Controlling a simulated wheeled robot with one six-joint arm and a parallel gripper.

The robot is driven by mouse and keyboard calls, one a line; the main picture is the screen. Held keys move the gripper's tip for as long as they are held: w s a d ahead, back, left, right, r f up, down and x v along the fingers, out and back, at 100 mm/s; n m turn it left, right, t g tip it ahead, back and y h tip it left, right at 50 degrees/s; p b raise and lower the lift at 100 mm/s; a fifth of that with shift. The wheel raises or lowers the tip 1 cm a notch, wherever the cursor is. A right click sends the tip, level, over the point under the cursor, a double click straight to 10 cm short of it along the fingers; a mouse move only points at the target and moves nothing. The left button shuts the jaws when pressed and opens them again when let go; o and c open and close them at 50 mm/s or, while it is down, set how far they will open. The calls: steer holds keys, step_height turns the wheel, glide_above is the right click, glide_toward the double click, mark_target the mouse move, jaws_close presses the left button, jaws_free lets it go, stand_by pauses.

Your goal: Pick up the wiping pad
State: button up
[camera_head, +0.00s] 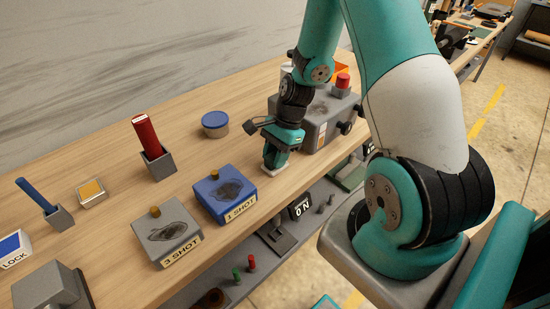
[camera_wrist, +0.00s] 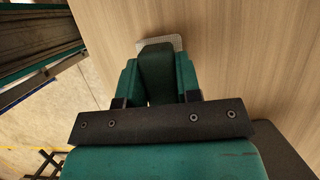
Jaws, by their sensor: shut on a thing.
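The wiping pad (camera_head: 268,171) is a small block with a pale, whitish base, at the wooden bench's front edge, just right of the blue "1 SHOT" box. My gripper (camera_head: 276,154) is over it, pointing down. In the wrist view my gripper (camera_wrist: 157,82) is shut with its fingers on either side of the pad's dark green upper part (camera_wrist: 155,65). The pale base (camera_wrist: 174,41) shows beyond it. The base appears to be at bench-top level; I cannot tell whether it touches the wood. The gripper hides much of the pad.
The blue "1 SHOT" box (camera_head: 225,197) and grey "3 SHOT" box (camera_head: 168,238) stand to the left. A grey machine with a red knob (camera_head: 342,82) stands close behind, right of my gripper. A blue-lidded round tub (camera_head: 215,122) sits further back. Bare bench (camera_head: 115,215) lies between objects.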

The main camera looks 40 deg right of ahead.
mark_target(275, 154)
step_height(275, 154, up, 20)
stand_by(0.3)
steer(key=shift+f, duration=0.1)
